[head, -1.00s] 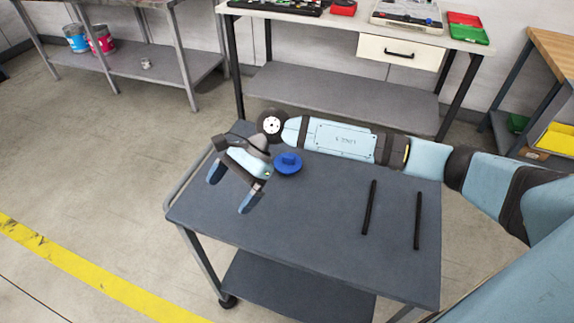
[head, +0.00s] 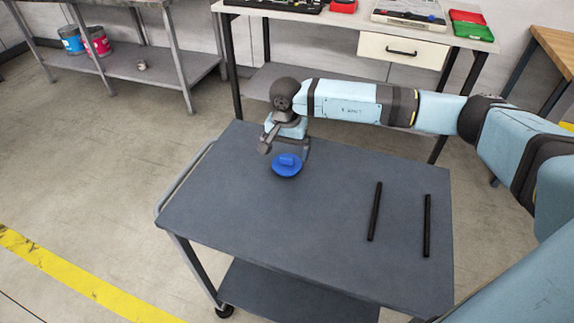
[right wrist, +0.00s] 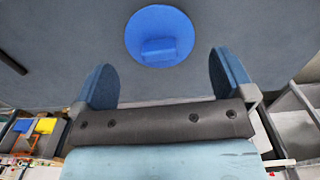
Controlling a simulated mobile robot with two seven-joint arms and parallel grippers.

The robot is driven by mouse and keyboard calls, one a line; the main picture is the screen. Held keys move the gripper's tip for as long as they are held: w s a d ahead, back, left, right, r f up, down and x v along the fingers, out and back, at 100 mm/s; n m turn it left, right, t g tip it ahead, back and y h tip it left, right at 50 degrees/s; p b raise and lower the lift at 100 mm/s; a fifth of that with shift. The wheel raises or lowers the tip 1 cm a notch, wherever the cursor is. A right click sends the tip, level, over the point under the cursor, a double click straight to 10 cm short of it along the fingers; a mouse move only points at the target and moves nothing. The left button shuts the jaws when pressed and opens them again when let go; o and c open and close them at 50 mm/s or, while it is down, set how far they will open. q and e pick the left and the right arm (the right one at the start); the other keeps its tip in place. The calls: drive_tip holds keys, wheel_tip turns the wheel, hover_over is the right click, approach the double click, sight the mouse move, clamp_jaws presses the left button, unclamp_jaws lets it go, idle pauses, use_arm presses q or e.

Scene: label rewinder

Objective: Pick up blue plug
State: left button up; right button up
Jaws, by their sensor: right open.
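The blue plug (head: 286,166) is a round blue disc with a raised block-like grip on top. It lies on the dark grey cart top (head: 240,215), towards its back edge. My right gripper (head: 286,150) is just behind the plug in the head view, with its fingers apart and nothing between them. In the right wrist view the plug (right wrist: 160,30) lies ahead of the two blue-padded fingertips (right wrist: 160,78), roughly centred between them and clear of both. My left gripper does not show.
Two black rods (head: 375,211) and (head: 427,226) lie on the right part of the cart top. A raised handle rail (head: 185,180) runs along the cart's left side. A workbench (head: 350,25) with a drawer stands behind. The left part of the cart top is clear.

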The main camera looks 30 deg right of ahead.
sight(287, 157)
drive_tip(key=shift+d+f, duration=0.15)
drive_tip(key=shift+f, duration=2.65)
drive_tip(key=c, duration=0.7)
